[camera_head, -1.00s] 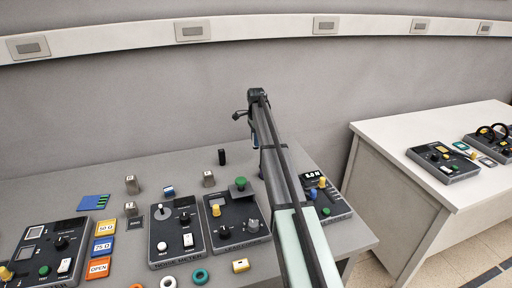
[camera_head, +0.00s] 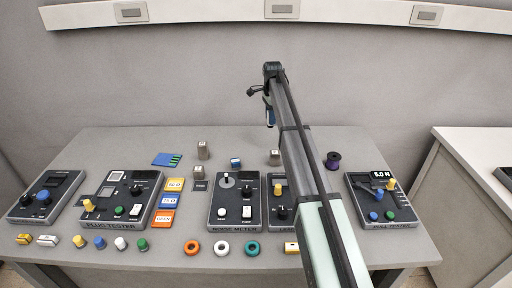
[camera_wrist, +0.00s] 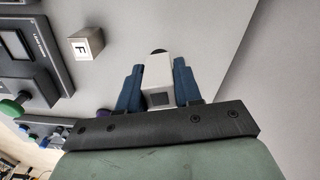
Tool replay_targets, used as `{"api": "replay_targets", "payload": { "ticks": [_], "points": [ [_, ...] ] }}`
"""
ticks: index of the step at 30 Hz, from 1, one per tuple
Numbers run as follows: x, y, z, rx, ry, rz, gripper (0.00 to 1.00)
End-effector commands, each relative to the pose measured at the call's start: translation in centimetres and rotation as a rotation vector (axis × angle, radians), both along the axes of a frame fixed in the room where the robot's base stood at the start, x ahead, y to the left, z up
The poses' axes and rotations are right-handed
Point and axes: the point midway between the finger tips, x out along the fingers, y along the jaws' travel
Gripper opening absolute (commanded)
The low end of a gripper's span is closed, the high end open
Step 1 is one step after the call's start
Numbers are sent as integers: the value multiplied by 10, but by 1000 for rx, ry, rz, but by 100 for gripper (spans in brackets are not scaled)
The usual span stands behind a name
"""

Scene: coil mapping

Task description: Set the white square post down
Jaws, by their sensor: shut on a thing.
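My gripper (camera_wrist: 157,90) is shut on the white square post (camera_wrist: 157,72), which sits between its two blue fingers in the wrist view. The post's near end shows a dark square. A dark rounded thing shows just past its far end. I cannot tell whether the post touches the table. In the head view my gripper (camera_head: 269,112) is over the back of the grey table (camera_head: 120,143); the post cannot be made out there.
A metallic block marked F (camera_wrist: 86,44) stands near the post. The head view shows a purple spool (camera_head: 332,160), a pull tester (camera_head: 382,200), a noise meter (camera_head: 235,202) and several small blocks and rings. Table's back left is clear.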

Motion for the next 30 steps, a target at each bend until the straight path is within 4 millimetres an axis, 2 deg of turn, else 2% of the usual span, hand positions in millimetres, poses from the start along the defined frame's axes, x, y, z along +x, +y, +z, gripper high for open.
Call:
{"api": "replay_targets", "payload": {
  "ticks": [1, 3, 8, 23, 26, 30],
  "points": [
    [-2, 16, 0, 0, 0, 15, 1],
    [-4, 34, 1, 0, 0, 28, 1],
    [-9, 67, 1, 0, 0, 21, 1],
    [-8, 66, 0, 0, 2, -262, 1],
    [-9, 65, -6, 0, 2, -274, 1],
    [-9, 65, -24, 0, 3, -276, 1]
  ]
}}
